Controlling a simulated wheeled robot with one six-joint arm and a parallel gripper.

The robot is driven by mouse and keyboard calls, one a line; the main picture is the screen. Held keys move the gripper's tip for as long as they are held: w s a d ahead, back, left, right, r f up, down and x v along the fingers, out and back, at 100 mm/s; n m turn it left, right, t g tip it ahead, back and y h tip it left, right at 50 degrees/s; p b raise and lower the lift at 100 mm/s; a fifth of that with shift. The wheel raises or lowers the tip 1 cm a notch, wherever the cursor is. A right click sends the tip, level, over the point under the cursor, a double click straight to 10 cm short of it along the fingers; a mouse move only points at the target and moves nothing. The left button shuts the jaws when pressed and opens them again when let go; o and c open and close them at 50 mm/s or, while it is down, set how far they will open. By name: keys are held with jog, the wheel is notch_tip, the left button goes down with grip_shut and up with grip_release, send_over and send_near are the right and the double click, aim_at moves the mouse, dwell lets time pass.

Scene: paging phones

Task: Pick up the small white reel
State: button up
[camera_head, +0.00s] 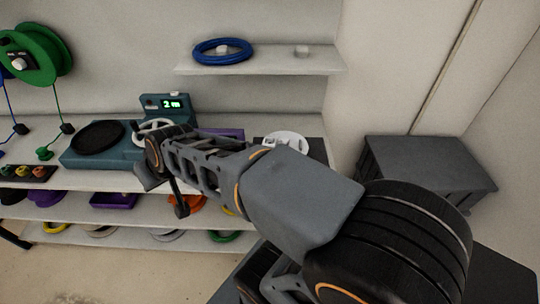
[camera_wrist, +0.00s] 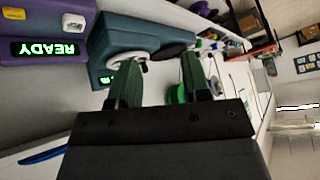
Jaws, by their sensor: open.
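A white, round, reel-like piece (camera_head: 287,139) lies on a dark mat on the upper counter in the head view, partly hidden behind my arm. A white ring (camera_head: 155,125) shows at the teal machine (camera_head: 120,151), just behind my gripper; the wrist view shows this ring (camera_wrist: 131,57) too, by the left finger. I cannot tell for sure which of the two is the small white reel. My gripper (camera_head: 163,192) is open in front of the counter. In the wrist view its two fingers (camera_wrist: 158,80) stand apart with nothing between them.
A blue coil (camera_head: 222,56) lies on the shelf above. A green reel (camera_head: 35,55) hangs at the left. The lower shelf (camera_head: 70,213) holds coloured rings and trays. A dark grey cabinet (camera_head: 425,168) stands at the right. A purple device (camera_wrist: 50,25) reads READY.

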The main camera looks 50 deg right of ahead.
jog(key=w+d+r+m+t+h+b, duration=0.1)
jog(key=w+d+m+t, duration=0.15)
jog(key=w, duration=0.35)
jog(key=w+d+r+m+t+h+b, duration=0.1)
jog(key=w+d+r+t+b, duration=0.15)
jog(key=w, duration=0.35)
jog(key=w+d+f+m+g+h+b, duration=0.1)
jog(key=d+m+h, duration=0.45)
jog(key=d, duration=0.45)
jog(key=w+d+f+m+g+h+b, duration=0.1)
jog(key=w+d+m+h+b, duration=0.1)
jog(key=d+m+h, duration=0.6)
jog(key=m+g+y+b, duration=0.35)
jog(key=m+g, duration=0.35)
jog(key=g, duration=1.1)
send_near(284, 139)
jog(key=x, duration=0.2)
jog(key=b+x, duration=0.1)
jog(key=x, duration=0.1)
jog(key=shift+w+d+f, duration=0.2)
jog(key=shift+b+x, duration=0.45)
jog(key=shift+x, duration=2.7)
jog(key=shift+s+r, duration=0.15)
